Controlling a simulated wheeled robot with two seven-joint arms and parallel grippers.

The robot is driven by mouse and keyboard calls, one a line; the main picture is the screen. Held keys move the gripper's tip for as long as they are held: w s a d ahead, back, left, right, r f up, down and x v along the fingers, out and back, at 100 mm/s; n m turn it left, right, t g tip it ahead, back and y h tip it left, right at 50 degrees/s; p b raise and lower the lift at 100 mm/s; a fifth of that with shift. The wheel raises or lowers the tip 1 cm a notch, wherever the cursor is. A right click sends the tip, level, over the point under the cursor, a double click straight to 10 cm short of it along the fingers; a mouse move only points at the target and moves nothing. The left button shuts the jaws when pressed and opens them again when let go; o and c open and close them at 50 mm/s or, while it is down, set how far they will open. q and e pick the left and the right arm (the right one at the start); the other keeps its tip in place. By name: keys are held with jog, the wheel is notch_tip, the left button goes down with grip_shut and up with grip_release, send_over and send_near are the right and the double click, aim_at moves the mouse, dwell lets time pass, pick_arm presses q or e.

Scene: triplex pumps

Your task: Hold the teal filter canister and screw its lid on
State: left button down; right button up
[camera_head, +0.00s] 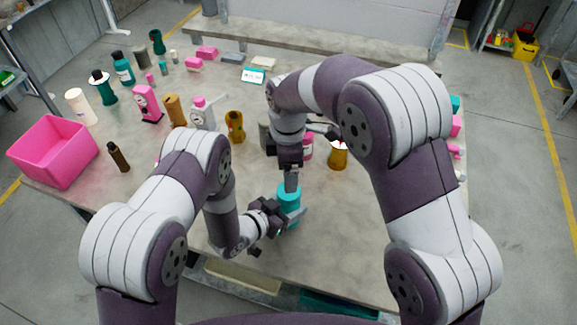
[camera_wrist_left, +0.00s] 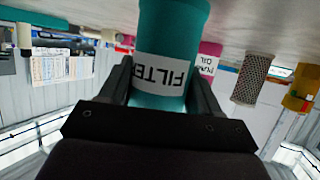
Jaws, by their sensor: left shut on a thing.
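The teal filter canister (camera_head: 289,196) stands near the front edge of the table, below the end of my right arm. My left gripper (camera_head: 284,214) is shut around its side. In the left wrist view the canister (camera_wrist_left: 172,30) sits between both fingers, its white "FILTER" label appearing upside down. My right gripper (camera_head: 292,182) points straight down at the canister's top, touching or very close to it. Its fingertips are too small and overlapped to show their opening. I cannot make out the lid separately from the canister's teal top.
A pink bin (camera_head: 55,152) stands at the left table edge. A dark brown bottle (camera_head: 118,157), an amber vessel (camera_head: 236,127) and a gold flask (camera_head: 338,155) stand around the arms. Several bottles and blocks fill the back left. The table's front middle is mostly clear.

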aim_at(289, 206)
jog(key=n, duration=0.8)
jog(key=shift+s+f, duration=0.1)
jog(key=shift+f, duration=3.95)
jog(key=c, duration=1.1)
jog(key=shift+o, duration=0.2)
jog(key=m, duration=1)
